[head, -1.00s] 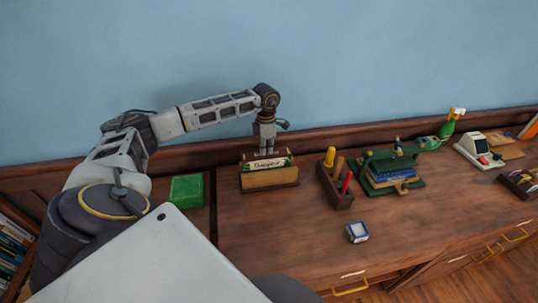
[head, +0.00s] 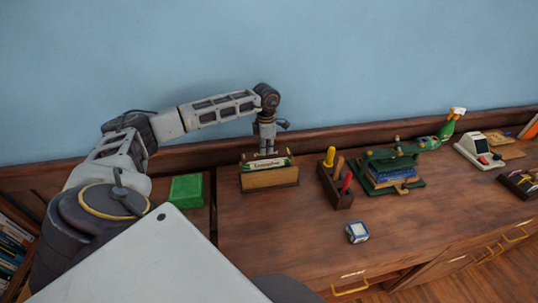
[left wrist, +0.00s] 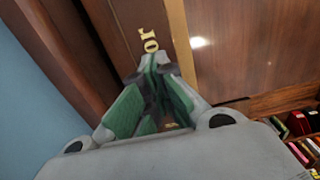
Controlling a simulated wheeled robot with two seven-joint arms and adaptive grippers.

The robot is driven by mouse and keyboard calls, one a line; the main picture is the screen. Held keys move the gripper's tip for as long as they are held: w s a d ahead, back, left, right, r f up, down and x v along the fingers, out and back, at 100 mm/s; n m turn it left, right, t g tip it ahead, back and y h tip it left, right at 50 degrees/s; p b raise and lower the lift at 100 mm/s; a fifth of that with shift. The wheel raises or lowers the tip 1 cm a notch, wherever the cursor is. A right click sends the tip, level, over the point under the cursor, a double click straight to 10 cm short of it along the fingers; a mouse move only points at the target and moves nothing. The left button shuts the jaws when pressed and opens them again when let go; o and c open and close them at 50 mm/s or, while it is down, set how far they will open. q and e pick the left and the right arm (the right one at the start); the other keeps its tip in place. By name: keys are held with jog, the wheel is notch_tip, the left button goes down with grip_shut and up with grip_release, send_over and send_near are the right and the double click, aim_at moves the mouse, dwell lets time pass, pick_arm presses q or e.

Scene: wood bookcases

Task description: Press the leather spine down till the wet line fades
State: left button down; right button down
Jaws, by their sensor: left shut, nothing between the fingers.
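The leather spine (left wrist: 141,20) shows in the left wrist view as a dark brown strip with gold letters. In the head view a book-like piece with a pale lettered label (head: 267,163) sits in a wooden holder (head: 270,180) near the wall. My left gripper (head: 266,151) points down at its top, fingers shut and empty. In the left wrist view its green-padded fingertips (left wrist: 160,66) meet over the brown strip, at or just above it; I cannot tell if they touch. No wet line can be made out. My right gripper is not in view.
A green box (head: 186,189) lies left of the holder. The front of the wooden top is mostly clear.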

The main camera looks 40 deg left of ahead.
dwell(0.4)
pick_arm(q)
jog(key=shift+r+p, duration=2.1)
jog(key=shift+r, duration=1.4)
jog(key=shift+f, duration=0.1)
